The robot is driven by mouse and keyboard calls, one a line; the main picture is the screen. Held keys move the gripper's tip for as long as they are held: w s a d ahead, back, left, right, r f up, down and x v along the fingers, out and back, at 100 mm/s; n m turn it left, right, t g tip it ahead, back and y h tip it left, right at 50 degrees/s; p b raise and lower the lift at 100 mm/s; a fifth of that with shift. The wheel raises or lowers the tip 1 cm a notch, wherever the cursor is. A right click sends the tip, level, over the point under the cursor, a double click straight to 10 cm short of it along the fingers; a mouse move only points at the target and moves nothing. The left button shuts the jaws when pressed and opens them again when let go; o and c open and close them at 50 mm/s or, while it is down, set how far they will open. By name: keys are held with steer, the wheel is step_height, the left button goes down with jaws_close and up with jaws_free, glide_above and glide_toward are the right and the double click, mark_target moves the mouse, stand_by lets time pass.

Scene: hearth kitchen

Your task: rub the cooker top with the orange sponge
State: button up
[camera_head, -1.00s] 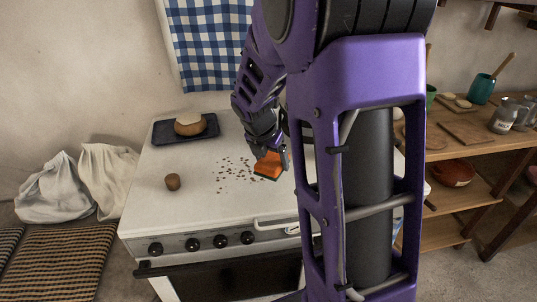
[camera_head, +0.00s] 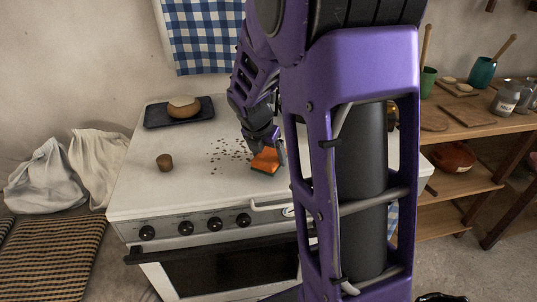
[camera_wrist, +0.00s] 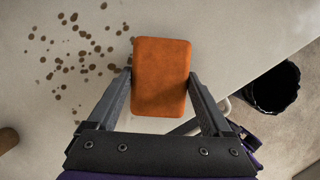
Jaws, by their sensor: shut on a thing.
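The orange sponge (camera_head: 265,158) is held between the fingers of my gripper (camera_head: 268,143), at or just above the white cooker top (camera_head: 140,195); I cannot tell if it touches. In the wrist view the sponge (camera_wrist: 161,76) sits between the two fingertips of my gripper (camera_wrist: 160,92). Brown spots (camera_head: 230,152) are scattered on the cooker top just left of the sponge. They also show in the wrist view (camera_wrist: 85,45), left of the sponge. My arm hides the right part of the cooker top.
A dark tray (camera_head: 153,118) with a round loaf-like thing (camera_head: 184,107) lies at the back left of the cooker top. A small brown cup-like object (camera_head: 165,162) stands at its left. A rail (camera_head: 268,207) runs along the front edge. Wooden shelves (camera_head: 455,185) stand at right.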

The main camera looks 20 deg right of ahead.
steer(key=shift+f+b, duration=0.5)
steer(key=shift+f, duration=0.45)
stand_by(0.3)
steer(key=shift+w, duration=0.1)
